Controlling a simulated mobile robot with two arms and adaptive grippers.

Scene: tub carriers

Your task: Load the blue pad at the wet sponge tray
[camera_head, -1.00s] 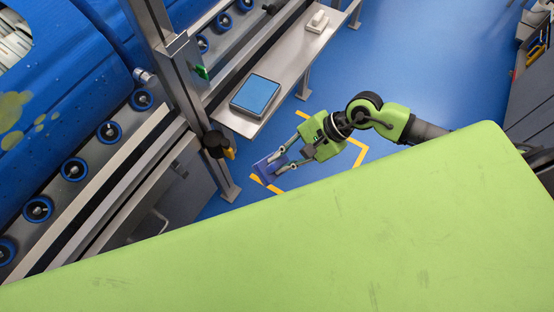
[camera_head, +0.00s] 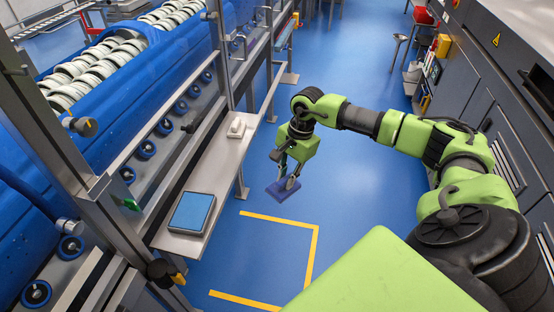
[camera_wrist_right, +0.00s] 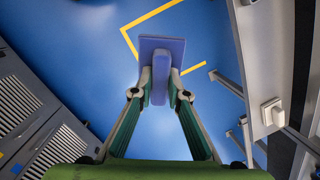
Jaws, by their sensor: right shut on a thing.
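The blue pad (camera_head: 283,191) hangs below my right gripper (camera_head: 288,178), clear of the blue floor. In the right wrist view the pad (camera_wrist_right: 175,46) is a flat purple-blue plate with a raised grip, and both fingers of my right gripper (camera_wrist_right: 160,82) are shut on that grip. The wet sponge tray (camera_head: 192,213) is a dark shallow tray with a light blue surface, on a narrow metal shelf. The pad is apart from the tray, to its right and farther away. My left gripper is not in view.
The metal shelf (camera_head: 207,172) runs along the machine, with a small white block (camera_head: 236,128) on it. A metal post and frame (camera_head: 112,215) stand left of the tray. Yellow floor lines (camera_head: 311,252) mark open floor. Grey cabinets (camera_head: 500,100) line the right.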

